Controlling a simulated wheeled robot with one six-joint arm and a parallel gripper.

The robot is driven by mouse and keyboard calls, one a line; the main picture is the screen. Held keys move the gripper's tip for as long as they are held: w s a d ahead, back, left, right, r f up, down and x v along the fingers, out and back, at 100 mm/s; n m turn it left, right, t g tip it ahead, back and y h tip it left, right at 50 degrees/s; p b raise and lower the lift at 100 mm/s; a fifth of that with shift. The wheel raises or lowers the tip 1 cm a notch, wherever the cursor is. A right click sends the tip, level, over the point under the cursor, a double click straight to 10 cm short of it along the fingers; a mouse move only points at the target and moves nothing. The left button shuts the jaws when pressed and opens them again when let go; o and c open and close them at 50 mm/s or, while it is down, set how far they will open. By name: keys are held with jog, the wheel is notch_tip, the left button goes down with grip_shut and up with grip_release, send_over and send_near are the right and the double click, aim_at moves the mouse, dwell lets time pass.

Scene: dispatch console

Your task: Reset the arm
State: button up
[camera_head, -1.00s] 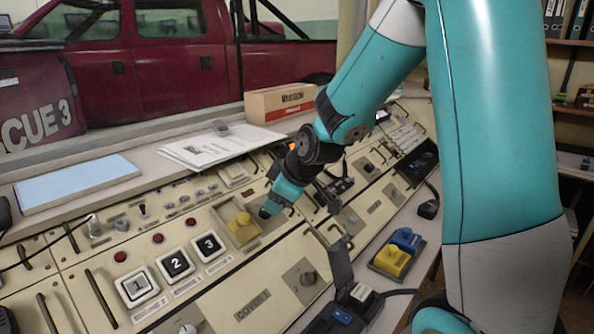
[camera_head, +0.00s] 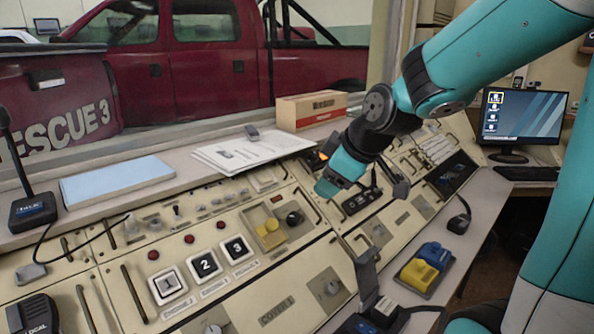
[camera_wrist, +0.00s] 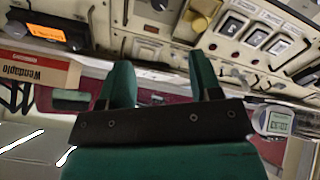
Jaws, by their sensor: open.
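My arm reaches in from the upper right in the head view. My gripper (camera_head: 328,186) hangs above the sloped console (camera_head: 257,322), to the right of the yellow knob (camera_head: 269,234) and black knob (camera_head: 294,217). In the wrist view my gripper (camera_wrist: 158,62) shows two green fingers spread apart with nothing between them. The gap between the fingertips and the panel cannot be judged exactly, but no contact shows.
Numbered buttons (camera_head: 206,264) lie left of the knobs. A raised cover (camera_head: 367,270) and a blue-and-yellow switch box (camera_head: 426,266) stand at the front right. A cardboard box (camera_head: 311,110), papers (camera_head: 250,152) and a monitor (camera_head: 522,115) stand farther back.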

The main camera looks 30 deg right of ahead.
jog(key=s+a+r+g+y+p, duration=0.1)
jog(key=s+a+r+g+p, duration=0.1)
jog(key=s+a, duration=0.7)
jog(key=s+a+r+g+y+p, duration=0.2)
jog(key=s+a+g+p, duration=0.3)
jog(key=s+a, duration=0.4)
jog(key=shift+a+r, duration=0.65)
jog(key=shift+a, duration=0.25)
